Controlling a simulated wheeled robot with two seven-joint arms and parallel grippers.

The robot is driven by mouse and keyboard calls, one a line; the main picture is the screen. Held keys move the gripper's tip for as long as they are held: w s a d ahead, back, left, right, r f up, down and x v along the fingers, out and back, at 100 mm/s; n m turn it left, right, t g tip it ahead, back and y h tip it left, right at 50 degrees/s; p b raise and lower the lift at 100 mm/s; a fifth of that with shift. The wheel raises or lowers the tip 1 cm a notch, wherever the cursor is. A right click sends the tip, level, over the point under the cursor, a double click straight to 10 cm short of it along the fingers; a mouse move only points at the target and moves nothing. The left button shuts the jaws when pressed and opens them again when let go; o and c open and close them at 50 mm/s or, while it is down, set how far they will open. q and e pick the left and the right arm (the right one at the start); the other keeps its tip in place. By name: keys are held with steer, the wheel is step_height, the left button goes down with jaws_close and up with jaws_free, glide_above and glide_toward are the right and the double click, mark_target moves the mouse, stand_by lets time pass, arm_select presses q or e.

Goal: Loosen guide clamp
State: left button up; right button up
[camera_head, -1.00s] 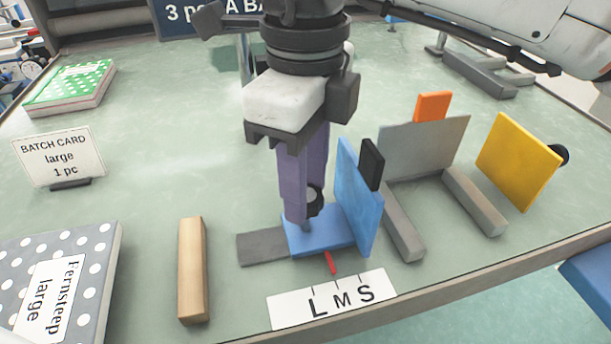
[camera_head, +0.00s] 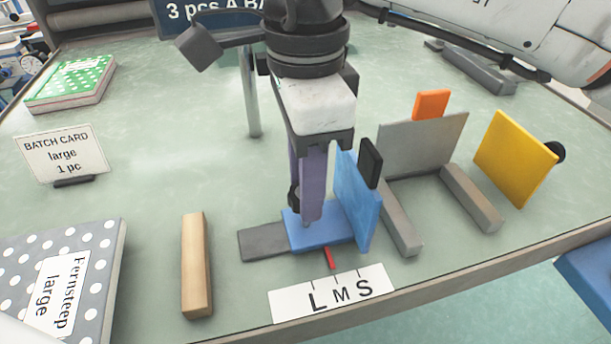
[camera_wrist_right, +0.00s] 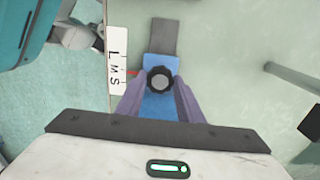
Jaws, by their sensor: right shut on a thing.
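The blue guide (camera_head: 362,205) has a flat foot and an upright plate, and sits on a dark grey rail (camera_head: 262,242). A black clamp knob (camera_wrist_right: 159,80) stands on its foot. My right gripper (camera_wrist_right: 159,84) points down with its purple fingers shut on this knob, one on each side. In the head view the fingers (camera_head: 312,222) hide most of the knob. A red pointer (camera_head: 330,258) on the guide points at the white L M S scale (camera_head: 333,294), near the middle mark. My left gripper is not in view.
A wooden bar (camera_head: 196,265) lies left of the rail. A grey stand (camera_head: 425,145) with an orange tab and a yellow plate (camera_head: 515,158) stand to the right. A batch card (camera_head: 62,155) reads large, 1 pc. The table's front edge is close to the scale.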

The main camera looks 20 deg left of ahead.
steer(key=shift+r, duration=0.1)
stand_by(0.4)
steer(key=o, duration=1.1)
steer(key=shift+c, duration=0.2)
step_height(320, 180, up, 10)
